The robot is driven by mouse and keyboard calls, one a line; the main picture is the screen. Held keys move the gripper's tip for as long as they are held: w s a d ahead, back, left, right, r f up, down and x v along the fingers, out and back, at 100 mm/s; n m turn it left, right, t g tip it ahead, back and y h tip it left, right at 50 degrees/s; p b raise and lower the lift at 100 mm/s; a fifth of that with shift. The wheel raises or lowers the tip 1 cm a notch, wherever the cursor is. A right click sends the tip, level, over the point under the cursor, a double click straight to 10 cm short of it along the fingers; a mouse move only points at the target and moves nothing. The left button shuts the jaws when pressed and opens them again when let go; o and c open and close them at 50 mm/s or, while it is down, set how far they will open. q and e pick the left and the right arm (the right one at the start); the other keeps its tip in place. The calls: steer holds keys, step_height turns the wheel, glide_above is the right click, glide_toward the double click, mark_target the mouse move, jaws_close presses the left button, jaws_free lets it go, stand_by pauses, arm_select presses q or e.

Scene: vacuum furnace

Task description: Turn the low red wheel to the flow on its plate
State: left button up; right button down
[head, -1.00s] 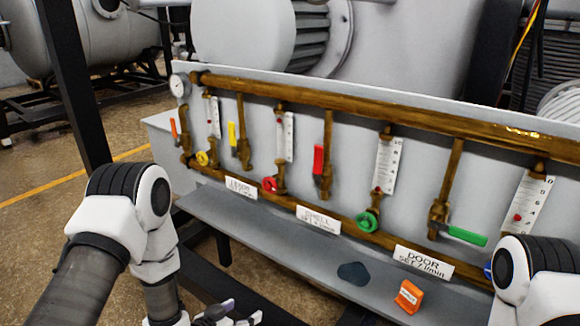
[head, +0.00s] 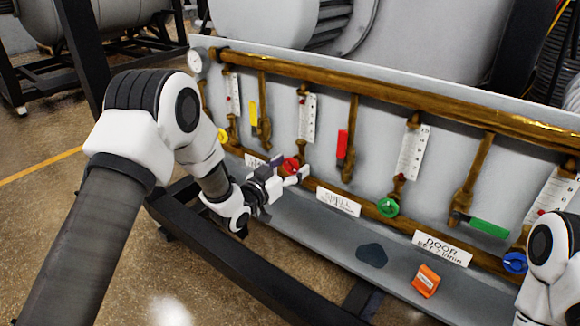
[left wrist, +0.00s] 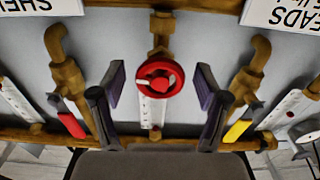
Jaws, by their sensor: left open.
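The low red wheel (head: 291,165) sits at the foot of a white-scaled flow gauge on the brass pipework. In the left wrist view the red wheel (left wrist: 160,79) is centred between the two fingers. My left gripper (head: 297,175) is open around or just in front of the wheel; I cannot tell whether a finger touches it. Its dark finger pads show apart on both sides in the left wrist view (left wrist: 160,88). The SHELL plate (head: 338,202) is to the right of the wheel; its small print is unreadable. My right gripper is out of view.
A red lever (head: 342,145) and a yellow lever (head: 253,114) flank the wheel's gauge. A green wheel (head: 387,207), a blue wheel (head: 514,262) and the DOOR plate (head: 442,248) are to the right. An orange tag (head: 426,280) lies on the grey ledge (head: 330,245).

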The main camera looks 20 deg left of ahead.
arm_select(q)
steer(key=c, duration=1.2)
steer(key=shift+o, duration=0.2)
